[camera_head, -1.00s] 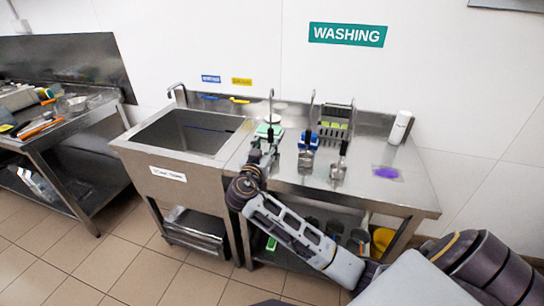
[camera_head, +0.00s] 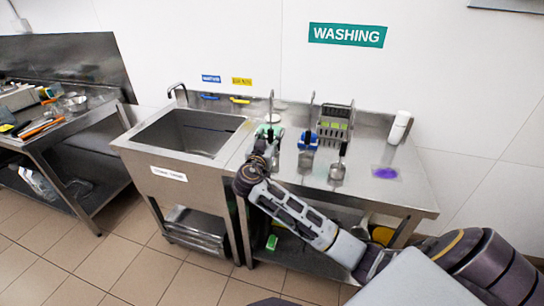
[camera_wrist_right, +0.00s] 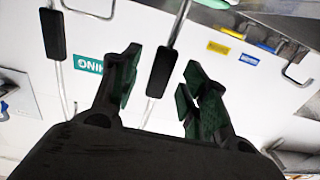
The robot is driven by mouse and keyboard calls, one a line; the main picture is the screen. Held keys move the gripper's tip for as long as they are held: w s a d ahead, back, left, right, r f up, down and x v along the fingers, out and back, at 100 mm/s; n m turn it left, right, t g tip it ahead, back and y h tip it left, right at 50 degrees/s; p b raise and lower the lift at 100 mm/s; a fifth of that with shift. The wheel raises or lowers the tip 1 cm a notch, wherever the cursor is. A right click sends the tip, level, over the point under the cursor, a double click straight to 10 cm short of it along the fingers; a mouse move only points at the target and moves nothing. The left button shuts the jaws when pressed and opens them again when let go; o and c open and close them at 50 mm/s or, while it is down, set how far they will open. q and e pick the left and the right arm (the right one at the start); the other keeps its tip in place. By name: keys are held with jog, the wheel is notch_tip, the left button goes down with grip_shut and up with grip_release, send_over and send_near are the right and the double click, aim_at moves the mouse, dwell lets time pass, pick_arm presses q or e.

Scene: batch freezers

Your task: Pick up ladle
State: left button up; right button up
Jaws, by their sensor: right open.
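Several long-handled tools with thin metal rods and black grips stand on the steel table in the head view. One rod (camera_head: 271,104) rises just behind my right gripper (camera_head: 268,146); its lower end is hidden. Another rod (camera_head: 311,103) stands to its right. A ladle with a metal bowl (camera_head: 337,171) and black grip is farther right. In the right wrist view my right gripper (camera_wrist_right: 162,88) is open, and a black handle (camera_wrist_right: 161,69) appears between its fingers, with no clear contact. A second black handle (camera_wrist_right: 53,34) is at the left. My left gripper is not in view.
A sink (camera_head: 190,135) is left of the steel table (camera_head: 400,180). A rack (camera_head: 334,124), a white bottle (camera_head: 399,128) and a purple sponge-like item (camera_head: 385,173) stand or lie on the table. The table's right front is mostly clear.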

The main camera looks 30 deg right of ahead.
jog(key=shift+w+d+r, duration=0.15)
jog(key=shift+w+d, duration=0.25)
jog(key=shift+d, duration=0.05)
jog(key=shift+w+d, duration=0.4)
jog(key=shift+d, duration=0.1)
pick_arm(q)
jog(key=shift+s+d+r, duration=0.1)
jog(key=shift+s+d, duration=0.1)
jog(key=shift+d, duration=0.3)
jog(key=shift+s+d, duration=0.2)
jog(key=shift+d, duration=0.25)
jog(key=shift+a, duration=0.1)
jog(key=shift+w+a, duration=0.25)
pick_arm(e)
jog(key=c, duration=0.7)
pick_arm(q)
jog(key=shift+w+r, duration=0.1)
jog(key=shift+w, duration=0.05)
pick_arm(e)
grip_shut()
